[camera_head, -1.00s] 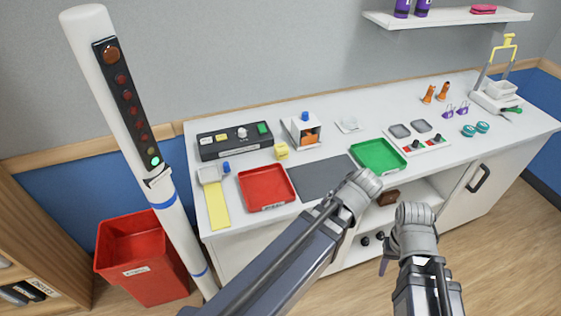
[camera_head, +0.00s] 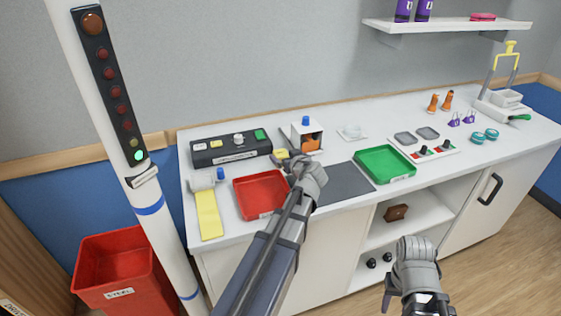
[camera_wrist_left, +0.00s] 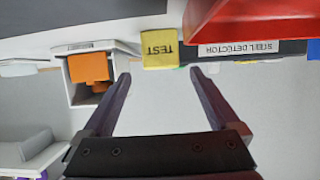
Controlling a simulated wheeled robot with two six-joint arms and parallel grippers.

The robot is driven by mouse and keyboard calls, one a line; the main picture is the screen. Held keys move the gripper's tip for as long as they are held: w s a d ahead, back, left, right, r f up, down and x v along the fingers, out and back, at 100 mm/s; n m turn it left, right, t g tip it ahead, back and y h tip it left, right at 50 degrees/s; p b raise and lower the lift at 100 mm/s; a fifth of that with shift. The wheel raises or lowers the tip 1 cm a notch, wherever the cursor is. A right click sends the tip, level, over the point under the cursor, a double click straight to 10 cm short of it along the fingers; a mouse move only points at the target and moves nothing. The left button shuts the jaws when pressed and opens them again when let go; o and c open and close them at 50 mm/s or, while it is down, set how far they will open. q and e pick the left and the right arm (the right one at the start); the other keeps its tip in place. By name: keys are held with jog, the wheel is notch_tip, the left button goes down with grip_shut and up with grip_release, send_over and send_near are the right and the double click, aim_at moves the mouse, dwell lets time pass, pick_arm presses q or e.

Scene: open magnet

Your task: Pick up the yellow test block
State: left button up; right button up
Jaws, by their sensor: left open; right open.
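The yellow test block (camera_head: 281,154) is on the white counter between the red tray and the white box with the orange part. My left gripper partly hides it in the head view. In the left wrist view the block (camera_wrist_left: 161,50), with upside-down "TEST" lettering, shows between my open left fingers (camera_wrist_left: 161,74). The fingers reach toward it, with gaps on both sides, and nothing is held. The left gripper (camera_head: 292,158) is by the block in the head view. My right gripper (camera_head: 388,292) is open, low in front of the counter, mostly hidden by its wrist.
The red tray (camera_head: 240,200) is close to my left gripper. The black detector panel (camera_head: 228,153) and the white box (camera_head: 298,131) with its orange part are behind it. A dark mat (camera_head: 350,184) and green tray (camera_head: 376,172) lie to the right.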

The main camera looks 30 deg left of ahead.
aim_at(282, 155)
pick_arm(q)
jog(key=b+x, duration=0.1)
jog(key=x, duration=0.1)
jog(key=b+x, duration=0.1)
jog(key=x, duration=0.2)
jog(key=shift+s+f, duration=0.15)
jog(key=shift+f, duration=0.05)
jog(key=shift+w+a, duration=0.2)
jog(key=shift+c, duration=0.2)
grip_shut()
dwell(0.3)
